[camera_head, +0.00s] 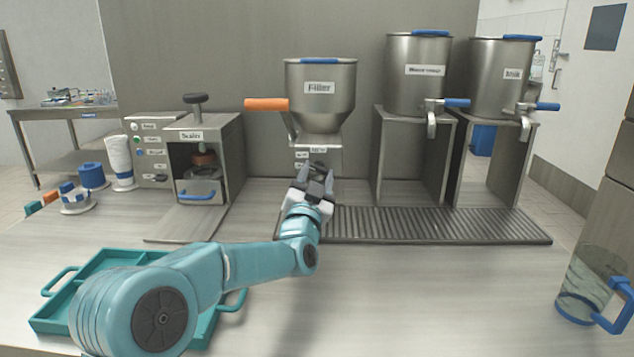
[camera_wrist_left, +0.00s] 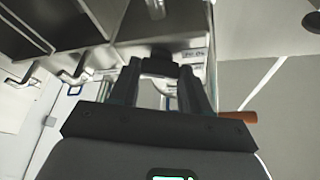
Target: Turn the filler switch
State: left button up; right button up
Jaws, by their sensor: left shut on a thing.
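The filler (camera_head: 320,90) is a steel funnel labelled "Filler", with an orange handle (camera_head: 266,104) sticking out to its left. Below it is a small front panel (camera_head: 302,158) with labels. My left gripper (camera_head: 317,175) is at this panel, under the funnel. In the left wrist view, my two fingers (camera_wrist_left: 158,72) are shut on a small dark switch knob (camera_wrist_left: 160,66) at the panel. The gripper hides most of the switch in the head view. The orange handle also shows in the left wrist view (camera_wrist_left: 240,116). My right gripper is not in view.
A sealer (camera_head: 205,160) stands left of the filler. Two steel pots (camera_head: 418,85) with blue-handled taps stand on stands at right, behind a ribbed drip grate (camera_head: 440,225). A teal tray (camera_head: 110,262) lies under my left arm. A clear jug (camera_head: 590,285) stands at far right.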

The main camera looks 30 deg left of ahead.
pick_arm(q)
jog(key=m+h, duration=0.2)
jog(key=m, duration=0.1)
jog(key=shift+a+r+m+b, duration=0.1)
jog(key=shift+m+b, duration=0.25)
jog(key=shift+m, duration=0.05)
jog(key=m+h, duration=0.1)
jog(key=m, duration=0.2)
jog(key=shift+s+r+m, duration=0.1)
jog(key=shift+m, duration=0.2)
jog(key=m+h, duration=0.1)
jog(key=m, duration=0.1)
jog(key=m+g+h, duration=0.1)
jog(key=m, duration=0.1)
jog(key=shift+a+r+m, duration=0.1)
jog(key=shift+r+m, duration=0.05)
jog(key=shift+m, duration=0.25)
jog(key=shift+m+g+h, duration=0.3)
jog(key=shift+m+g, duration=0.5)
jog(key=shift+m, duration=0.7)
jog(key=o, duration=1.1)
jog(key=shift+c, duration=0.2)
jog(key=shift+s, duration=0.15)
